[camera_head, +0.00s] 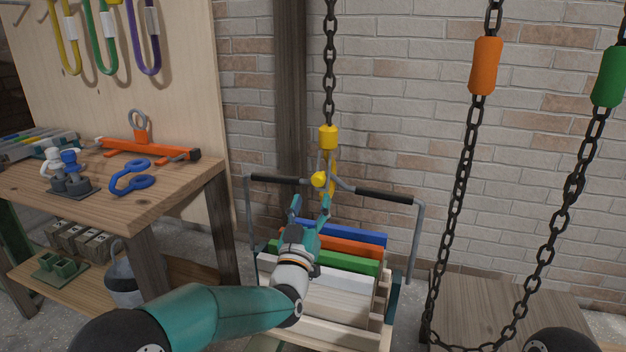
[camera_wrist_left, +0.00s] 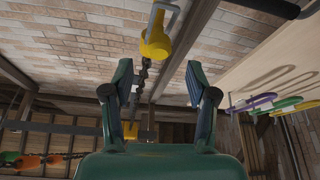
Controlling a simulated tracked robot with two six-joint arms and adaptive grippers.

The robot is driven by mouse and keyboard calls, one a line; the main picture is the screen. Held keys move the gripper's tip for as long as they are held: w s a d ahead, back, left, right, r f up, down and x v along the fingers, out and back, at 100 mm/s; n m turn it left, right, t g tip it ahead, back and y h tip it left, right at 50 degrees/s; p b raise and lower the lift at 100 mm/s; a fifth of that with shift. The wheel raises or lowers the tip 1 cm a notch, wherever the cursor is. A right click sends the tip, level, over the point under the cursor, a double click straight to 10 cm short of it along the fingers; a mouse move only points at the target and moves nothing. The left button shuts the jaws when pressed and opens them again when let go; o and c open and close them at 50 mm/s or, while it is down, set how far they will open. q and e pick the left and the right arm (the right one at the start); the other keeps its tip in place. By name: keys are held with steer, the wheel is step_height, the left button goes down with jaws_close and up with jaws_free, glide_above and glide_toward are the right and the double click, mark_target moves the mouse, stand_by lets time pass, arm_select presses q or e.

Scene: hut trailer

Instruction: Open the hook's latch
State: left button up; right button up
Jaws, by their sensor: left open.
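The hook (camera_head: 331,172) hangs from a dark chain (camera_head: 329,60) below a yellow block (camera_head: 328,137). A yellow knob-like part (camera_head: 320,180) sits on its near side; I cannot tell whether the latch is open or shut. My left gripper (camera_head: 310,208) is open just below and in front of the hook, apart from it. In the left wrist view, a yellow part on a grey bar (camera_wrist_left: 157,38) shows beyond and above my open fingers (camera_wrist_left: 160,84), with nothing between them. My right gripper is not in view.
A grey frame with black grips (camera_head: 387,196) stands around the hook, over a crate of coloured boards (camera_head: 345,233). A workbench (camera_head: 130,205) with a blue shackle-like piece (camera_head: 130,177) is at left. Chains with orange (camera_head: 485,66) and green (camera_head: 609,77) sleeves hang at right.

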mark_target(317, 182)
arm_select(q)
steer(key=x, duration=0.7)
steer(key=shift+w, duration=0.3)
steer(key=shift+c, duration=0.4)
jaws_close()
